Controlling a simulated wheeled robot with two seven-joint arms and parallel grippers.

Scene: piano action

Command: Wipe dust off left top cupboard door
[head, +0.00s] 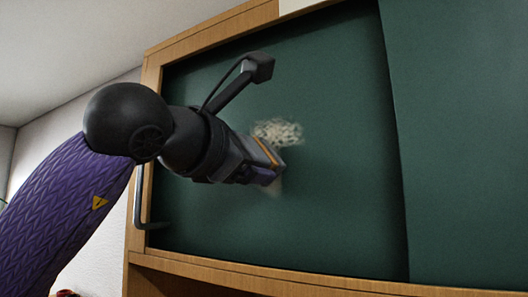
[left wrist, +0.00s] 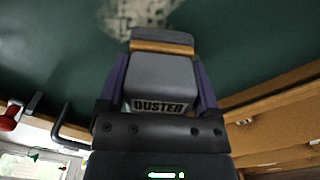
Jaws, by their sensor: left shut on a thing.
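The left top cupboard door (head: 330,190) is a dark green panel in a wooden frame. A pale, speckled dust patch (head: 278,131) is on it, beside the duster's upper end; it also shows in the left wrist view (left wrist: 140,14). A fainter pale smear shows just below the duster. My left gripper (head: 258,165) is shut on the grey duster (left wrist: 160,80), which has an orange-brown band and a "DUSTER" label. The duster's face is at the door; I cannot tell whether it touches. The arm hides part of the door. My right gripper is not in view.
A metal bar handle (head: 140,208) is at the door's lower left, near my left arm. Another green panel (head: 460,140) adjoins on the right. A wooden ledge (head: 300,280) runs below. The door's right half is clear. A red object (left wrist: 11,117) shows at left in the wrist view.

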